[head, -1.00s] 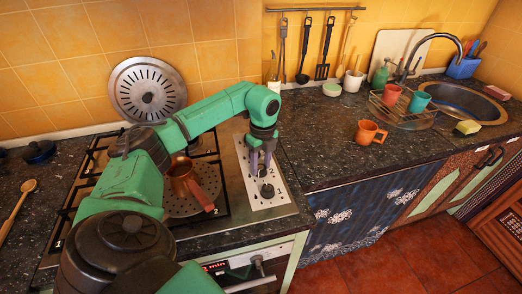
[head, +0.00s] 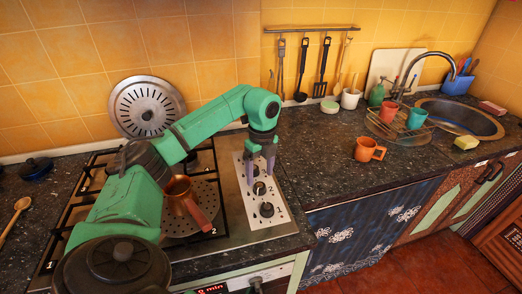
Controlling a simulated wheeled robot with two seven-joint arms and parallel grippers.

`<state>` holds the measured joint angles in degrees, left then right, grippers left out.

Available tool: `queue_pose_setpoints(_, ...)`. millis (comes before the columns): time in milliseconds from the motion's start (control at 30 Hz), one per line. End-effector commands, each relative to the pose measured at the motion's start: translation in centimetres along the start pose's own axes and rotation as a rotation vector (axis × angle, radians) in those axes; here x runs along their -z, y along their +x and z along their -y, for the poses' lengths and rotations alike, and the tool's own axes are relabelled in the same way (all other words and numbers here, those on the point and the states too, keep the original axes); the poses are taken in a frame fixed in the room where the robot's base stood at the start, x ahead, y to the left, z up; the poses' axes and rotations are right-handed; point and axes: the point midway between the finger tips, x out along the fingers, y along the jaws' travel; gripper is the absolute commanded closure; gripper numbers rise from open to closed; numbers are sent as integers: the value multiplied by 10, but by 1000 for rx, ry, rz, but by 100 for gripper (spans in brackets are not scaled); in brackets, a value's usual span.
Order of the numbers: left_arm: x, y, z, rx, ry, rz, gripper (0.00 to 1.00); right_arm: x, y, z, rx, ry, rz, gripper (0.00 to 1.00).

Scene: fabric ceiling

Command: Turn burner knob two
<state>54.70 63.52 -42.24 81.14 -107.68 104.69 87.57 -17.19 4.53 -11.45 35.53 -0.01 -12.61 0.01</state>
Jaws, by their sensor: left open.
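The burner knobs are dark and stand in a row on a light, numbered panel (head: 282,205) at the right side of the stove. The front knob (head: 266,209) has a "2" printed beside it and is clear of my gripper. Another knob (head: 259,188) is just below my fingertips, and a further one between the fingers is partly hidden. My left gripper (head: 260,178) points down over the rear part of the panel, open, with its purple-grey fingers apart. I cannot tell whether it touches a knob. My right gripper is out of view.
A copper pot (head: 179,190) with a handle (head: 200,216) reaching toward the panel stands on the stove beside my arm. An orange mug (head: 368,149) is on the counter to the right. The counter between panel and mug is clear.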

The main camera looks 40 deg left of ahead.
Motion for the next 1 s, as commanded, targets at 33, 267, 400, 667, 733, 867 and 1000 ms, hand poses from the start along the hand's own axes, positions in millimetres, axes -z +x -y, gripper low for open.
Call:
queue_pose_setpoints(33,0,-13,2,9,0,0,24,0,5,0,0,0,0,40)
queue_pose_setpoints(267,0,-85,0,7,-1,0,24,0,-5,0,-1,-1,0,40)
queue_pose_setpoints(400,0,-106,0,4,0,0,24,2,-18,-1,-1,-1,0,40)
queue_pose_setpoints(667,0,-106,0,1,0,0,24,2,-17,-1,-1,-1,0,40)
queue_pose_setpoints(733,0,-106,0,2,0,0,24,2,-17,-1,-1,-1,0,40)
queue_pose_setpoints(867,0,-106,0,2,0,0,24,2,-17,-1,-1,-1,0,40)
queue_pose_setpoints(1000,0,-107,0,2,0,0,24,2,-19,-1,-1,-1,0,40)
